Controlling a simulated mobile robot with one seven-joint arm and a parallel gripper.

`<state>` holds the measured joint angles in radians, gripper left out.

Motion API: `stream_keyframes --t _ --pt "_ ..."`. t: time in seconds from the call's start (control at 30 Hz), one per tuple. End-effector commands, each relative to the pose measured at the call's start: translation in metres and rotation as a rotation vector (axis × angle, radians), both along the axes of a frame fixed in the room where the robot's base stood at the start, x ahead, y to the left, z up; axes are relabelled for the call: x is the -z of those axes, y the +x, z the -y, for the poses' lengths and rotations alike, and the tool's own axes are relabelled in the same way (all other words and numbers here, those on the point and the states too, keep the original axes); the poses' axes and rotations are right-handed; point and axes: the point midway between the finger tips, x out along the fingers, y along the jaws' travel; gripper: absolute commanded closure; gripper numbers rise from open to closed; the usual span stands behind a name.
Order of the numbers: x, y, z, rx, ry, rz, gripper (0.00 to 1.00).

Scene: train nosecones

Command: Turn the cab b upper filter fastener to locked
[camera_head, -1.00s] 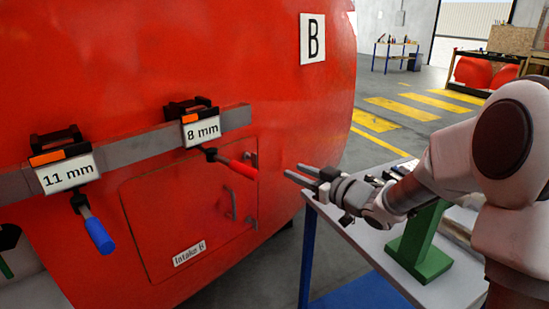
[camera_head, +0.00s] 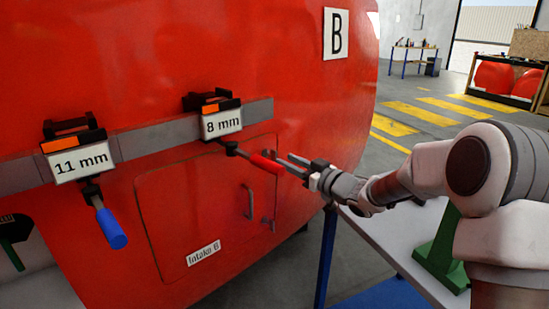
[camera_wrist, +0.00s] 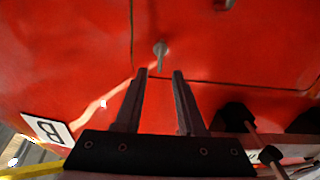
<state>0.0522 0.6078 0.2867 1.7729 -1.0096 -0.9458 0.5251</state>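The hatch marked Intake B (camera_head: 205,205) is a red panel on the red nosecone. In the wrist view its upper filter fastener (camera_wrist: 160,50) is a small grey turn-piece near the panel's corner, its tab pointing toward my fingertips. In the head view the fastener (camera_head: 269,153) is partly hidden by the red clamp handle. My gripper (camera_head: 286,163) is open and empty, close to the right end of that handle. In the wrist view the fingertips (camera_wrist: 160,72) straddle the fastener's line of sight, with the fastener just beyond them; contact is not visible.
The 8 mm clamp (camera_head: 220,120) with its red handle (camera_head: 266,163) sits close by on the grey rail (camera_head: 160,139). The 11 mm clamp (camera_head: 80,160) has a blue handle. A table (camera_head: 390,235) with a green stand (camera_head: 440,250) is at right. A lower fastener (camera_head: 269,222) sits below.

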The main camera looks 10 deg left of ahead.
Motion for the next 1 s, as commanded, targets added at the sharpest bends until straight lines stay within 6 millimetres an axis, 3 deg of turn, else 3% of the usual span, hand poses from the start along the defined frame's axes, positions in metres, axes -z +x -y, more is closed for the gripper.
stream_keyframes --t 0.1,0.3,0.77,0.87,1.0 --pt "0.002 0.014 -0.021 -0.003 0.001 0.0 0.61" --pt "0.001 0.03 -0.043 -0.001 0.001 0.001 0.61" --pt "0.0 0.037 -0.053 0.0 0.001 -0.001 0.61" --pt "0.0 0.037 -0.053 0.0 0.001 -0.001 0.74" --pt "0.0 0.037 -0.052 0.0 0.001 -0.001 0.99"
